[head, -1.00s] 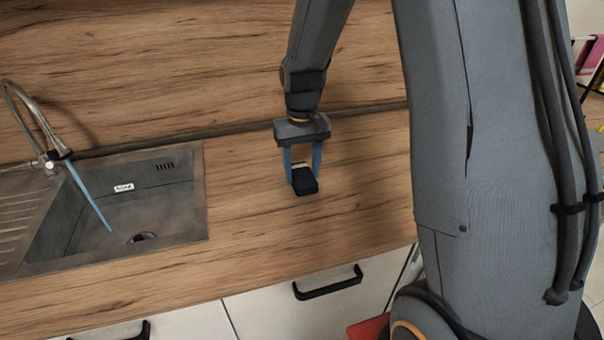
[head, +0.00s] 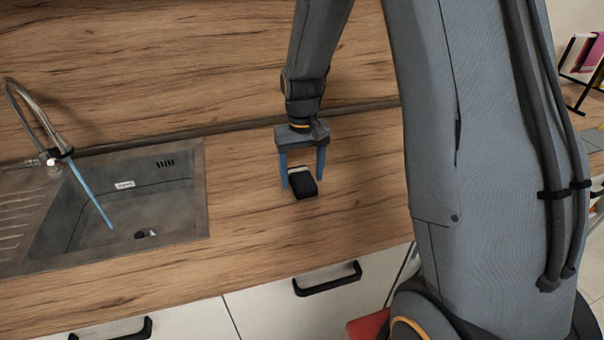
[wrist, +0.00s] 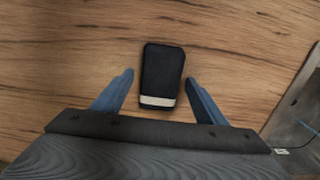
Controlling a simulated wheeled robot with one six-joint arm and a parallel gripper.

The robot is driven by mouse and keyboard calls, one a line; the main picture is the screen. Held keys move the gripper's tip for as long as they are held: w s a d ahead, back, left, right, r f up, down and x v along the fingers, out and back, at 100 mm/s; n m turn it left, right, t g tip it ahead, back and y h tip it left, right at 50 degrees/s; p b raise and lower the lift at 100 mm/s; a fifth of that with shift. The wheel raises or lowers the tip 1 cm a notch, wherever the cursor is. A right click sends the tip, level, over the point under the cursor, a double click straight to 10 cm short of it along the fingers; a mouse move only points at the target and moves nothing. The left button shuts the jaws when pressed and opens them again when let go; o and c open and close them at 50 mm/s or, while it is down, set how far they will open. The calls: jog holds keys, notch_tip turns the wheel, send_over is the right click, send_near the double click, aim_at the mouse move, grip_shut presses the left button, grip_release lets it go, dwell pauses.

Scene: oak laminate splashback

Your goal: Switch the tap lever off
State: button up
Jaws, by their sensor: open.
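The tap (head: 40,118) is a curved metal spout at the back left of the sink. A blue stream of water (head: 88,195) runs from it into the basin. A small pale part (head: 51,161) shows at the tap's base; I cannot tell clearly if it is the lever. My gripper (head: 302,182) is open over the counter, right of the sink and well away from the tap. In the wrist view, its blue fingers (wrist: 158,82) stand on either side of a black block with a pale band (wrist: 162,75), with gaps on both sides.
The sink (head: 192,215) lies left of my gripper, with bare wooden counter (head: 240,220) between. The splashback (head: 180,60) rises behind. Drawer handles (head: 328,280) stick out from the front below. The sink's edge (wrist: 296,90) shows at the right of the wrist view.

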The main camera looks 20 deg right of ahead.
aim_at(303, 178)
notch_tip(303, 178, up, 12)
jog(key=b, duration=0.3)
jog(key=shift+t, duration=0.6)
jog(key=s+f, duration=0.3)
jog(key=s, duration=0.2)
jog(key=s+f, duration=0.3)
jog(key=s, duration=0.3)
jog(key=s+f, duration=0.3)
jog(key=s, duration=0.3)
jog(key=shift+c, duration=0.3)
